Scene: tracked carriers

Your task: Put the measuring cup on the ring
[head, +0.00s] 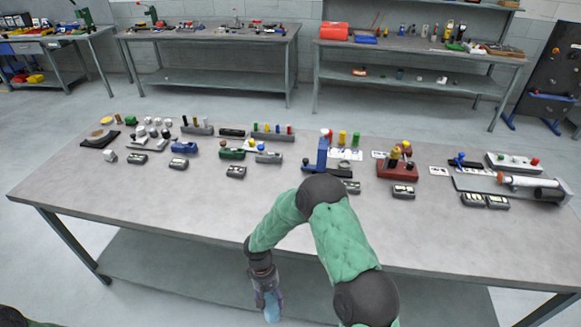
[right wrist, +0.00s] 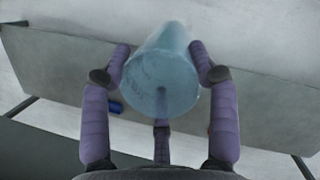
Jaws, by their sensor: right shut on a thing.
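The measuring cup (head: 272,306) is a translucent pale-blue vessel. My right gripper (head: 265,284) is shut on it, low in front of the near edge of the table, clear of the tabletop. In the right wrist view the cup (right wrist: 160,88) sits between the purple fingers of the gripper (right wrist: 160,52), with a round end facing the camera. I cannot pick out the ring for certain; a small dark ring-like shape (head: 352,187) lies beside the blue upright stand, too small to tell. My left gripper is not in view.
The grey table (head: 150,195) carries a row of small devices along its middle and back. The blue stand (head: 322,152), a red block (head: 397,171) and a grey fixture with a white cylinder (head: 528,181) stand right of centre. The table's front strip is clear.

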